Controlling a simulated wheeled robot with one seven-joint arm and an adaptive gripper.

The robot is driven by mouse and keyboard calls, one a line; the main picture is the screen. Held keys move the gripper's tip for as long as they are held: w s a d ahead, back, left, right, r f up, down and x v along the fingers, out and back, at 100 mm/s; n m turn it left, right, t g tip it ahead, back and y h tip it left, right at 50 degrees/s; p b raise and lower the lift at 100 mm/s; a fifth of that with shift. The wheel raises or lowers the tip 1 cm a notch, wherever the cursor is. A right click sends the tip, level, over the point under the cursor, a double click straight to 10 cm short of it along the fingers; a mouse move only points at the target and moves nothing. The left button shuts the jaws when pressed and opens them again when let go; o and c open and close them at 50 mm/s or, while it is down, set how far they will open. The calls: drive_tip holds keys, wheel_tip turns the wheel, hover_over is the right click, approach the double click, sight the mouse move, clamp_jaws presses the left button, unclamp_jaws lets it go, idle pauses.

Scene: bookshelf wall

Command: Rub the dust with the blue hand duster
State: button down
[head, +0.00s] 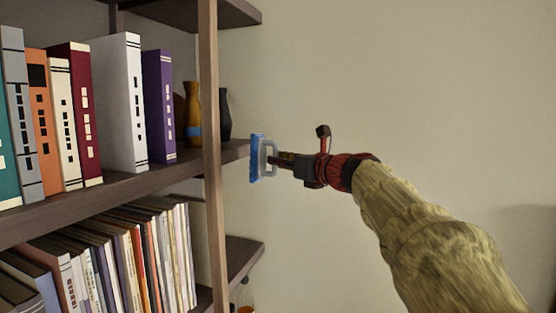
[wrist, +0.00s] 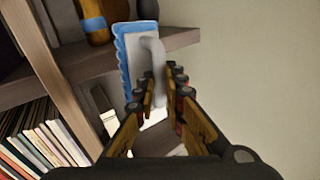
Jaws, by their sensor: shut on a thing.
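The blue hand duster (head: 257,158) has a blue pad and a pale grey handle. My gripper (head: 276,161) is shut on the handle and holds the duster upright in the air, at the right end of the middle shelf (head: 235,150). In the wrist view the duster (wrist: 127,62) stands beyond the fingers (wrist: 163,98), with its handle between them and its blue edge to the left. In the head view the pad overlaps the shelf end; I cannot tell whether they touch. I cannot make out any dust in either view.
A wooden upright (head: 209,150) stands left of the duster. An orange-brown vase (head: 193,115) and a dark vase (head: 225,115) stand on the middle shelf behind it. Several books (head: 120,100) fill the shelf at left. The wall side at right (head: 430,90) is clear.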

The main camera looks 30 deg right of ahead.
sight(262, 159)
drive_tip(key=shift+w+a+p, duration=0.2)
drive_tip(key=shift+w+a, duration=0.6)
drive_tip(key=shift+w, duration=0.2)
drive_tip(key=shift+w+a+p, duration=0.15)
drive_tip(key=shift+w+a, duration=0.6)
drive_tip(key=shift+w, duration=0.2)
drive_tip(key=shift+w+a, duration=0.6)
drive_tip(key=shift+w, duration=0.2)
drive_tip(key=shift+w+d+p, duration=0.35)
drive_tip(key=shift+w+d, duration=0.2)
drive_tip(key=shift+d, duration=0.3)
drive_tip(key=shift+w+d+p, duration=0.3)
drive_tip(key=shift+w+d, duration=0.25)
drive_tip(key=shift+d, duration=0.25)
drive_tip(key=shift+w+a, duration=0.1)
drive_tip(key=shift+w, duration=0.05)
drive_tip(key=shift+s+a, duration=0.65)
drive_tip(key=shift+a, duration=0.2)
drive_tip(key=shift+s+a, duration=0.6)
drive_tip(key=shift+a, duration=0.2)
drive_tip(key=shift+d+b, duration=0.1)
drive_tip(key=shift+b, duration=0.2)
